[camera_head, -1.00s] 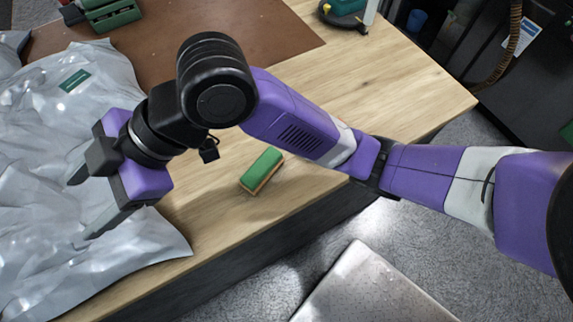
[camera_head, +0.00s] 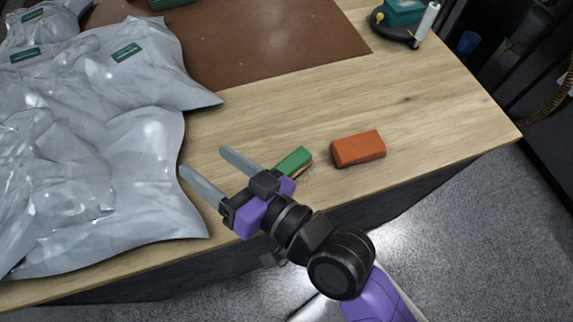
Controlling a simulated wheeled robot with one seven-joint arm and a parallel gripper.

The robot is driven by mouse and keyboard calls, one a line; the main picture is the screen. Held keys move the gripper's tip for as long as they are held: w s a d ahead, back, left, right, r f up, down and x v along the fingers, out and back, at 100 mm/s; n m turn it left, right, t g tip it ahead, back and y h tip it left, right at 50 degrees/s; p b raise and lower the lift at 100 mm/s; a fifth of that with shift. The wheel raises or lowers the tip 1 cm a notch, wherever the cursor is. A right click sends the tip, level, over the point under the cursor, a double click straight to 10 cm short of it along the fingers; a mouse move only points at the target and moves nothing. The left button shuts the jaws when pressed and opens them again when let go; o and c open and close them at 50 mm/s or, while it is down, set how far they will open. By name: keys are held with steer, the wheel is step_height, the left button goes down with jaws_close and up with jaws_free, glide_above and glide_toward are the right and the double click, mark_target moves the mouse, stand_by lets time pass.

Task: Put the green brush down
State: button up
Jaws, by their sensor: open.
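The green brush (camera_head: 294,160) lies on the wooden tabletop near its front edge, with a brown-orange side showing under the green top. Part of it is hidden behind my gripper. My gripper (camera_head: 204,161) is open, its two grey fingers apart with nothing between them. The fingers point to the upper left, over bare wood near the plastic bag. The gripper's purple body is just to the lower left of the green brush in the picture; I cannot tell whether they touch.
An orange block-shaped brush (camera_head: 357,149) lies right of the green one. Crumpled grey plastic bags (camera_head: 90,170) cover the left of the table (camera_head: 440,110). A brown mat (camera_head: 280,40) lies at the back. A teal-and-black item (camera_head: 403,14) stands at the far right corner.

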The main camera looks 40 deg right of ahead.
steer(key=s+d+f+n+h, duration=0.1)
steer(key=s+d+f+h, duration=0.1)
steer(key=s+d, duration=0.5)
steer(key=s+d+f+n+g+h, duration=0.1)
steer(key=s+d, duration=0.6)
steer(key=s, duration=0.8)
step_height(320, 180, down, 3)
steer(key=shift+s+d+r+g+h, duration=0.1)
steer(key=shift+s+d+g+h, duration=0.25)
steer(key=shift+h, duration=0.35)
steer(key=shift+a, duration=0.1)
